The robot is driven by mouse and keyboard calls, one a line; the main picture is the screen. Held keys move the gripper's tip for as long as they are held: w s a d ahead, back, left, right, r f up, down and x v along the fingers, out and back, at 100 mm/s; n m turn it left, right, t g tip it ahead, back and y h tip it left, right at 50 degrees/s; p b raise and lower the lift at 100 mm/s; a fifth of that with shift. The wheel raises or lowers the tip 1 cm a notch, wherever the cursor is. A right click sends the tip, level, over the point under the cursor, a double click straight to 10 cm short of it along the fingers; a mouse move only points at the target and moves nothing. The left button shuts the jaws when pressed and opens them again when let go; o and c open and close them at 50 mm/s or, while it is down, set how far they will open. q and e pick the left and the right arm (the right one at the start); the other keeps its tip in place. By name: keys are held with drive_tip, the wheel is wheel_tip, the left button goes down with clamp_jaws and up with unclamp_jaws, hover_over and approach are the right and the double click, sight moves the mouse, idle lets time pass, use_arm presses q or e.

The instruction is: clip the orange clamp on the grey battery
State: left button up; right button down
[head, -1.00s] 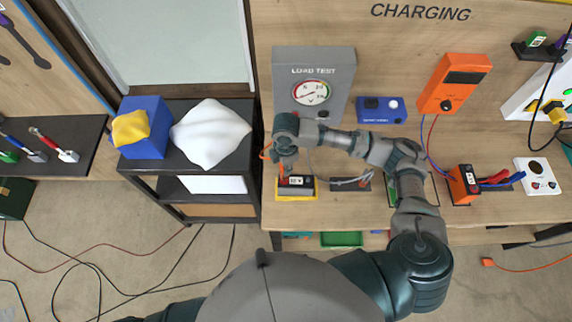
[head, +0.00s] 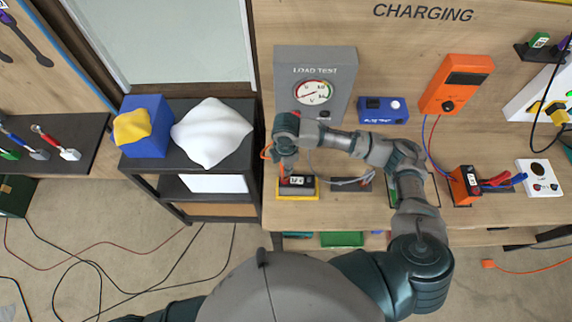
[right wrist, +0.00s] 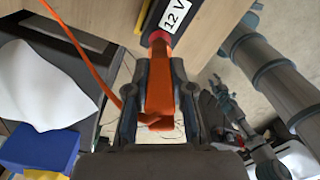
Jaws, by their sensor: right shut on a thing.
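The grey battery (head: 298,180), dark with a white label, sits in a yellow-edged holder (head: 303,194) at the left end of the bench. In the right wrist view the battery (right wrist: 150,20) shows its 12 V label. My right gripper (head: 286,168) is above the battery's left side. It is shut on the orange clamp (right wrist: 160,85), whose orange cable trails off to the upper left. The clamp's front end meets a red part (right wrist: 159,38) at the battery's edge. I cannot tell whether its jaws are around a terminal. My left gripper is out of view.
The load test box (head: 316,88) stands behind the gripper. A blue box (head: 382,110) and an orange charger (head: 457,84) stand further right. An orange battery (head: 464,184) has red and blue clamps beside it. A black shelf (head: 190,160) with a white lump adjoins the left.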

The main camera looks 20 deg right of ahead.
drive_tip(key=shift+f+b, duration=0.4)
drive_tip(key=shift+f, duration=0.95)
drive_tip(key=c, duration=0.9)
unclamp_jaws()
drive_tip(key=shift+c, duration=0.2)
wheel_tip(320, 180, up, 12)
